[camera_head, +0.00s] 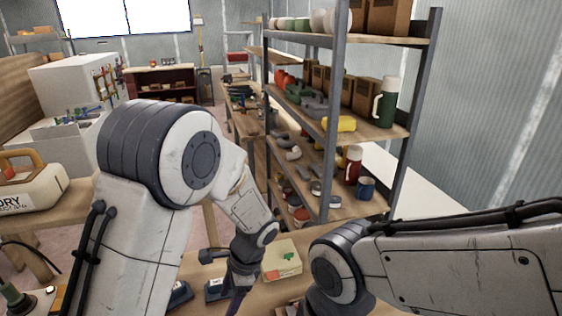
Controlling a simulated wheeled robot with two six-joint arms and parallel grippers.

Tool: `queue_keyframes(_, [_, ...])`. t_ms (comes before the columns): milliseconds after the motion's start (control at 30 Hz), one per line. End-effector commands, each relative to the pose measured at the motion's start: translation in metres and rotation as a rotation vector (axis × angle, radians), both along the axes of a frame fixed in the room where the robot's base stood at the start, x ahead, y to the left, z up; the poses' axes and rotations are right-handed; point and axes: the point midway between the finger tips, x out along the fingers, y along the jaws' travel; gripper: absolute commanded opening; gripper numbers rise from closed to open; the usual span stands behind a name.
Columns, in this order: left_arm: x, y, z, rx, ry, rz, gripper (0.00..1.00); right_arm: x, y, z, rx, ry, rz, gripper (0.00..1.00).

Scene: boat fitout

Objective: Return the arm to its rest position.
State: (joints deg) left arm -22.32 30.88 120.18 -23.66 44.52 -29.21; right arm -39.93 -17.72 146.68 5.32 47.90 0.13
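My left arm rises from the lower left, bends at a large dark-ringed joint, and reaches down over the workbench (385,307). My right arm comes in from the right edge and bends at a dark joint at the bottom centre. Its gripper is out of view.
Dark blue items (214,291) lie on the bench close to the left gripper. A tall metal shelf rack (333,120) with bottles, boxes and cans stands just beyond the bench. A cream jug (30,185) stands at the left. Floor (85,243) shows between the benches.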

Motion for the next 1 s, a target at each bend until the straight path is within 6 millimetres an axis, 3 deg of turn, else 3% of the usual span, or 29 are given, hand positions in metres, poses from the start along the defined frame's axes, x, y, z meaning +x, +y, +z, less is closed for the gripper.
queue_keyframes(367, [-0.037, -0.028, 0.042, -0.082, -0.091, 0.152, 0.7, 0.0, 0.0, -0.006, 0.001, -0.001, 0.0, 0.5])
queue_keyframes(567, [-0.081, -0.05, 0.073, -0.178, -0.151, 0.295, 0.7, 0.0, 0.0, -0.013, 0.001, -0.001, 0.001, 0.5])
queue_keyframes(800, [-0.154, -0.069, 0.101, -0.337, -0.182, 0.515, 0.7, 0.0, 0.0, -0.02, 0.001, -0.001, 0.001, 0.5])
queue_keyframes(1000, [-0.181, -0.074, 0.106, -0.394, -0.173, 0.597, 0.7, 0.0, 0.0, -0.022, 0.001, -0.001, 0.001, 0.5])
